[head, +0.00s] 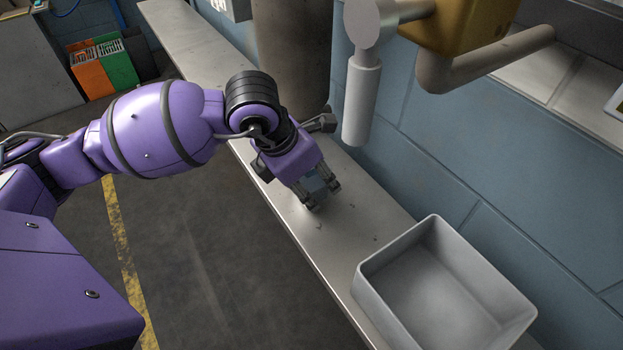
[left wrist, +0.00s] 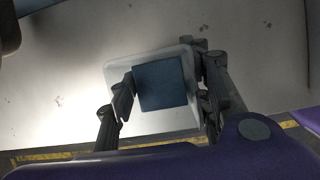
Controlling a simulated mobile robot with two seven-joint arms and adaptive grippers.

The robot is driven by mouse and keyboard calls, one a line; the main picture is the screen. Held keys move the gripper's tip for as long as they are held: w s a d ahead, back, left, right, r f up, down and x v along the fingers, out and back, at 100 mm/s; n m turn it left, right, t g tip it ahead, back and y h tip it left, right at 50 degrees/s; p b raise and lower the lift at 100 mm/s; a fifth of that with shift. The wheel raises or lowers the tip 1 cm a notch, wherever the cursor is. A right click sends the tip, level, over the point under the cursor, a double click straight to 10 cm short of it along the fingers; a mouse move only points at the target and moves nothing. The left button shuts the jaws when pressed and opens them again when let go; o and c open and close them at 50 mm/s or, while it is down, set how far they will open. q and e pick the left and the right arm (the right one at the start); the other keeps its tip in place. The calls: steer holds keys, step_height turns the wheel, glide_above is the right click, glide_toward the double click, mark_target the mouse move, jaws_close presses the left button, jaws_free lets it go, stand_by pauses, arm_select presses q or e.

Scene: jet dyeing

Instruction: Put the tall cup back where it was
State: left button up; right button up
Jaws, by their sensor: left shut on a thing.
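My left gripper (head: 317,193) points down over the pale metal ledge, with its fingertips close to the surface. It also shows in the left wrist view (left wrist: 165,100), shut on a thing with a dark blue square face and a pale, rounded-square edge. I take this thing to be the tall cup (left wrist: 160,82); its full height does not show. My right gripper is not in view.
An open, empty grey bin (head: 395,257) stands on the ledge (head: 290,222) to the right of the gripper. A pale hanging cylinder (head: 361,105) and a wide brown column (head: 295,60) are close behind. The blue block wall (head: 450,150) bounds the ledge. Bare ledge lies between gripper and bin.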

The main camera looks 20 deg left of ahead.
arm_select(q)
steer(key=o, duration=1.3)
steer(key=shift+w+a+f, duration=0.1)
steer(key=shift+f, duration=0.05)
steer(key=shift+r, duration=0.35)
steer(key=v, duration=1.1)
steer(key=shift+a+r, duration=0.1)
steer(key=shift+r, duration=0.25)
